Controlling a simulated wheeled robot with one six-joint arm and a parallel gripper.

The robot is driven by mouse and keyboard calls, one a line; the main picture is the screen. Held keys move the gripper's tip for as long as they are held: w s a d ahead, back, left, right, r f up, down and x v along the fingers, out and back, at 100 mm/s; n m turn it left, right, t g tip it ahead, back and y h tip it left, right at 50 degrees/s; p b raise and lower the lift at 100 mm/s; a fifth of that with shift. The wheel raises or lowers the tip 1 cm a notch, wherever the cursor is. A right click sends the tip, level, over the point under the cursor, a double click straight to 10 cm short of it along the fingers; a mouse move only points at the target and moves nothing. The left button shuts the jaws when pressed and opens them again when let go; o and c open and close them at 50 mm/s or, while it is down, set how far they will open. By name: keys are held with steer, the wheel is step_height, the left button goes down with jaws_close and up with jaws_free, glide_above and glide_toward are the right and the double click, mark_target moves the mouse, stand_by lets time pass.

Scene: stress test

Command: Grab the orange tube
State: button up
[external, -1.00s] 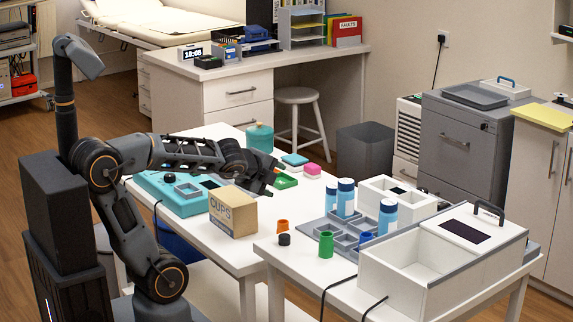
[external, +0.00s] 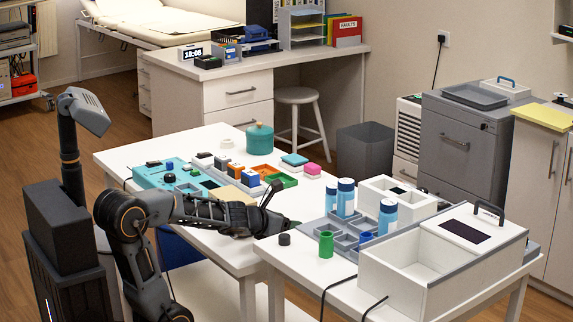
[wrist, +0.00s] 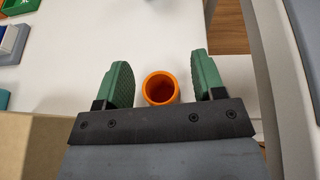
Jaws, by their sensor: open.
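The orange tube (wrist: 161,88) shows in the wrist view as a round, hollow, open-topped tube. It appears between the two green fingers of my gripper (wrist: 161,74), with a gap on each side. The gripper is open and not closed on it.
A grey compartment tray (external: 318,222) with blue-white bottles (external: 345,197) lies to the right, beside a white box (external: 392,282). A cardboard box (external: 240,192) is partly behind my arm.

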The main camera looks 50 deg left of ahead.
steer(key=shift+w+f, duration=0.1)
steer(key=shift+w, duration=0.25)
steer(key=shift+c, duration=0.3)
steer(key=c, duration=0.9)
steer(key=shift+c, duration=0.2)
